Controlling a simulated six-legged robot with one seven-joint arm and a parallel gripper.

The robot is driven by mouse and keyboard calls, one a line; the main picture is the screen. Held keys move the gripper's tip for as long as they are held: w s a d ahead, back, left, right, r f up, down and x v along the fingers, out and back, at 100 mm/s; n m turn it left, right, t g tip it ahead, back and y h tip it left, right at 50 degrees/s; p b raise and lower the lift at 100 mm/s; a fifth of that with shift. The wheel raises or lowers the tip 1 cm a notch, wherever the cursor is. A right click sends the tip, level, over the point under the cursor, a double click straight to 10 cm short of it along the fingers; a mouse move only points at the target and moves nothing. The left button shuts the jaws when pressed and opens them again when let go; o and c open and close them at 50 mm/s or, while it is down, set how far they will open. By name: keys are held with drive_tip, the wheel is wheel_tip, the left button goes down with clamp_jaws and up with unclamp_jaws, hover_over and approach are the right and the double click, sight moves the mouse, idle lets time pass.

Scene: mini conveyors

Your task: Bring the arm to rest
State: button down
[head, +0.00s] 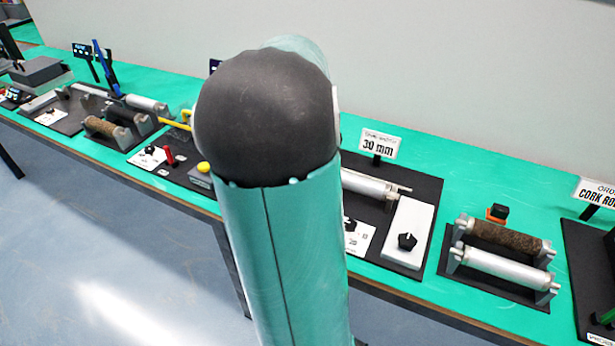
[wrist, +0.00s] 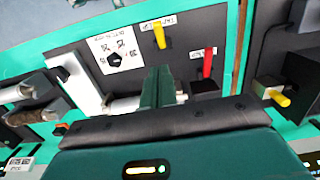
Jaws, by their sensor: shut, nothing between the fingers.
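My arm (head: 290,240), teal with a rounded black joint cap, stands upright in the middle of the head view and covers part of the bench. My gripper is hidden in that view. In the wrist view my gripper (wrist: 158,86) shows as dark green fingers pressed together, shut and empty. They are in front of a black panel (wrist: 185,55) with a yellow lever (wrist: 160,36) and a red lever (wrist: 208,62). I cannot tell how far the fingertips are from the panel.
A long green bench (head: 400,295) runs across the head view against a pale wall. It carries several mini conveyors, including one with a cork roller (head: 500,238), and a "30 mm" sign (head: 379,145). Grey floor (head: 70,250) is open at the lower left.

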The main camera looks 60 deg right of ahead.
drive_tip(key=shift+r, duration=0.3)
drive_tip(key=w+a+r+n+t, duration=0.1)
drive_tip(key=w+a+r+n, duration=0.15)
drive_tip(key=a, duration=0.35)
drive_tip(key=w+a+r+n+t, duration=0.1)
drive_tip(key=w+a+n, duration=0.15)
drive_tip(key=a, duration=0.45)
drive_tip(key=w+a+r+n, duration=0.1)
drive_tip(key=w+a+n, duration=0.15)
drive_tip(key=a, duration=0.35)
drive_tip(key=s+a+r+n+t, duration=0.1)
drive_tip(key=s+a+n, duration=0.2)
drive_tip(key=a, duration=0.6)
drive_tip(key=s+a+r+n+t, duration=0.1)
drive_tip(key=s+a+n+t, duration=0.1)
drive_tip(key=a+n, duration=0.4)
drive_tip(key=a, duration=0.3)
drive_tip(key=shift+s+a+r+t+h, duration=0.2)
drive_tip(key=shift+s+a+t+h, duration=0.1)
drive_tip(key=shift+s+a+h, duration=0.1)
